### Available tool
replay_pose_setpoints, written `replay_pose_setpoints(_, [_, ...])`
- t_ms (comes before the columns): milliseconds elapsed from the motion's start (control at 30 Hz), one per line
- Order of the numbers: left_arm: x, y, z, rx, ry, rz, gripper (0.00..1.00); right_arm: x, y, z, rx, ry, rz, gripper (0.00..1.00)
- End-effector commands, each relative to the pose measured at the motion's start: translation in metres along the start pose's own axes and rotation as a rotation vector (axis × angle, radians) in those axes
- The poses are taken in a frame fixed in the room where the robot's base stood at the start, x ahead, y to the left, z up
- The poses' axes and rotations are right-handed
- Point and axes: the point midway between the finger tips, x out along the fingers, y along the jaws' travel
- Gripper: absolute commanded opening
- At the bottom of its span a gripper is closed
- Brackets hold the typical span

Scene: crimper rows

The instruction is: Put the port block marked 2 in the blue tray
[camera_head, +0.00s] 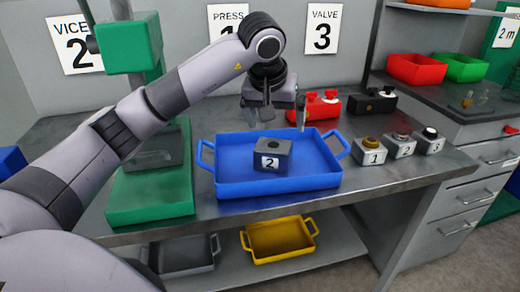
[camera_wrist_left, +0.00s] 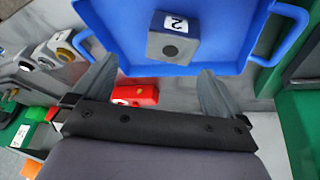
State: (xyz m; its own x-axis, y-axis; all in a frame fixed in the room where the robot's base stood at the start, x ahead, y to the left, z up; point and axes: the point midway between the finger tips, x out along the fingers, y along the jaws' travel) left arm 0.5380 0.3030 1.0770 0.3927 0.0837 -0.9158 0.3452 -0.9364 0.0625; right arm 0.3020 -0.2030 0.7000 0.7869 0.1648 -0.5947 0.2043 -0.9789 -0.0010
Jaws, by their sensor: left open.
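The port block marked 2 (camera_head: 272,156) is a grey block with a round dark hole on top and a white label. It sits inside the blue tray (camera_head: 235,188), near its middle, on the metal bench. In the left wrist view the block (camera_wrist_left: 172,46) lies in the tray (camera_wrist_left: 110,18) beyond the fingertips. My left gripper (camera_head: 283,118) hangs above the back part of the tray, apart from the block. In the left wrist view my left gripper (camera_wrist_left: 158,80) has its fingers spread with nothing between them. My right gripper is not in view.
Small blocks marked 1 (camera_head: 370,152), 2 (camera_head: 400,146) and 3 (camera_head: 429,142) stand right of the tray. A red block (camera_head: 318,108) and a black block (camera_head: 372,102) stand behind. A green press (camera_head: 150,205) stands left. A yellow tray (camera_head: 280,241) is on the lower shelf.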

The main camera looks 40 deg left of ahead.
Motion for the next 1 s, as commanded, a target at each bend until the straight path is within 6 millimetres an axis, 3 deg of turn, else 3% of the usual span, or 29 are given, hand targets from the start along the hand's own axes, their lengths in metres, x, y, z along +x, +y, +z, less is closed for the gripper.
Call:
replay_pose_setpoints(100, [0.031, 0.043, 0.04, -0.063, -0.134, 0.168, 1.0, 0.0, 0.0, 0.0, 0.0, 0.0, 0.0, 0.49])
replay_pose_setpoints(233, [0.053, 0.104, 0.104, -0.245, -0.394, 0.421, 1.0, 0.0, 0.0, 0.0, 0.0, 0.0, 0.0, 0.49])
replay_pose_setpoints(400, [0.045, 0.167, 0.176, -0.601, -0.832, 0.677, 1.0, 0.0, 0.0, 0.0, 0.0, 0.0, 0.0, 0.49])
replay_pose_setpoints(500, [0.03, 0.191, 0.201, -0.858, -1.123, 0.768, 1.0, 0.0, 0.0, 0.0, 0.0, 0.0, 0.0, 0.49])
replay_pose_setpoints(700, [0.01, 0.205, 0.211, -1.447, -1.749, 0.796, 1.0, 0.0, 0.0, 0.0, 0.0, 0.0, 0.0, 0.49])
replay_pose_setpoints(867, [0.028, 0.186, 0.198, -1.968, -2.263, 0.662, 1.0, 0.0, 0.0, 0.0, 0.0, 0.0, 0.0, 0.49])
replay_pose_setpoints(900, [0.038, 0.178, 0.196, 1.973, 2.246, -0.567, 1.0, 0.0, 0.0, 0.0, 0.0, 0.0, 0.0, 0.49])
replay_pose_setpoints(1000, [0.073, 0.151, 0.196, 1.742, 1.931, -0.293, 1.0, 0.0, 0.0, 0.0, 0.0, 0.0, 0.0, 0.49])
